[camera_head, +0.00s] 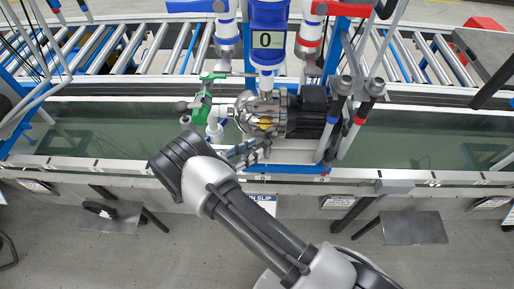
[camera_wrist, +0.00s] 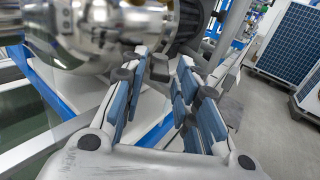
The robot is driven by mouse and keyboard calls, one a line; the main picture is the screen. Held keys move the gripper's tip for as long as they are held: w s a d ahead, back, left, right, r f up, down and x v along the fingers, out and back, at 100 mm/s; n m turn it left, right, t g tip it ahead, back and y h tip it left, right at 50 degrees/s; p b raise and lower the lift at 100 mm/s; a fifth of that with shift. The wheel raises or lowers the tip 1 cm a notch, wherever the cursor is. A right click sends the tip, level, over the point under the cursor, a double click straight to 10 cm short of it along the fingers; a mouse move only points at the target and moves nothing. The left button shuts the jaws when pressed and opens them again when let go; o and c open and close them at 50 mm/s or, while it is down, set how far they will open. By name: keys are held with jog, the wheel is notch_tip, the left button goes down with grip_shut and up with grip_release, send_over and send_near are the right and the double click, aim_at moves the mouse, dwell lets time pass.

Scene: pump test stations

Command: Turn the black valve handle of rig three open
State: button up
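The rig in the middle of the head view has a shiny metal pump (camera_head: 258,108) with a black motor (camera_head: 307,112). My gripper (camera_head: 252,150) is at the pump's lower front. In the wrist view, my gripper (camera_wrist: 158,85) has its blue-padded fingers apart, below and in front of the pump's polished housing (camera_wrist: 90,35). Small dark pieces show near the fingertips; I cannot tell whether one is the black valve handle. I see no clear hold on anything. A green valve handle (camera_head: 203,100) is left of the pump. No rig number is readable.
A blue display (camera_head: 268,40) reading 0 stands above the pump. Upright rods with grey caps (camera_head: 374,86) stand right of the motor. A roller conveyor (camera_head: 140,48) runs behind. Blue-fronted panels (camera_wrist: 294,42) stand at right in the wrist view.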

aim_at(262, 145)
jog(key=shift+x, duration=1.2)
jog(key=shift+c, duration=0.5)
grip_shut()
